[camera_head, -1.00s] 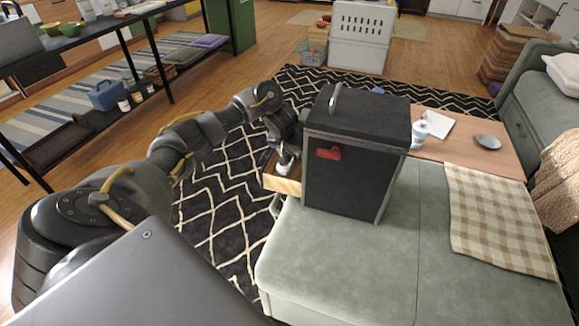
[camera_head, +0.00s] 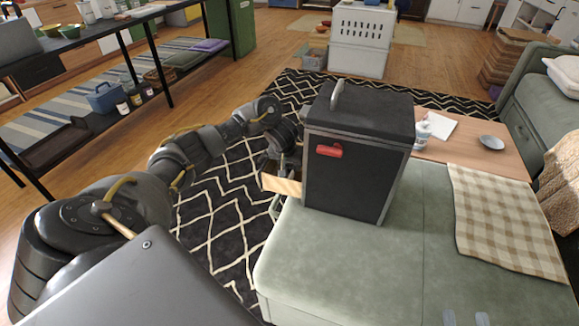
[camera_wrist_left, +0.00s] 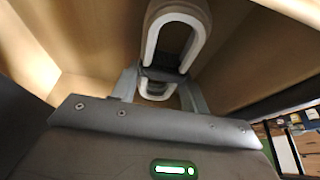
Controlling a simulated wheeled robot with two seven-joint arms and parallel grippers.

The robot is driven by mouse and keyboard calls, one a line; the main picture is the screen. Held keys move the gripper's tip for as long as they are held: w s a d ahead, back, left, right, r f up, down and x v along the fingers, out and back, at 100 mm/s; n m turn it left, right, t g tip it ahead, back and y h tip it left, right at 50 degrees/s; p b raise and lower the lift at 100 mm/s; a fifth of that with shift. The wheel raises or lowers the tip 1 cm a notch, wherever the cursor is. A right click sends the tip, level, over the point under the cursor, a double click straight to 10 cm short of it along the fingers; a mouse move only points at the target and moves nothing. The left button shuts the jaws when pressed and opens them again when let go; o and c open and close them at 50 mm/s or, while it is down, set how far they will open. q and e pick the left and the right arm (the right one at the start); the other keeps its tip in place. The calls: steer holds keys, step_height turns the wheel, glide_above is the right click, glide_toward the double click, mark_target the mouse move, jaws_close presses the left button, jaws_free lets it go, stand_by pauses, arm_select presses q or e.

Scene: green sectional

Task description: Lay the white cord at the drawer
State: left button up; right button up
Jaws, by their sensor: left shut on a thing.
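A black cabinet (camera_head: 355,170) with a red handle stands on the green sectional. A light wooden drawer (camera_head: 283,186) sticks out from its left side. My left gripper (camera_head: 284,163) is at this drawer, partly hidden by the cabinet. In the left wrist view it is inside a wooden compartment, with wooden walls around it.
The green seat (camera_head: 330,260) in front of the cabinet is clear. A checked cloth (camera_head: 505,220) lies to the right. A wooden table (camera_head: 470,155) behind holds a bottle (camera_head: 423,130), paper and a grey dish (camera_head: 491,142). A black shelf stands at left.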

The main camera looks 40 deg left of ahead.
arm_select(q)
steer(key=shift+f, duration=0.15)
steer(key=o, duration=1)
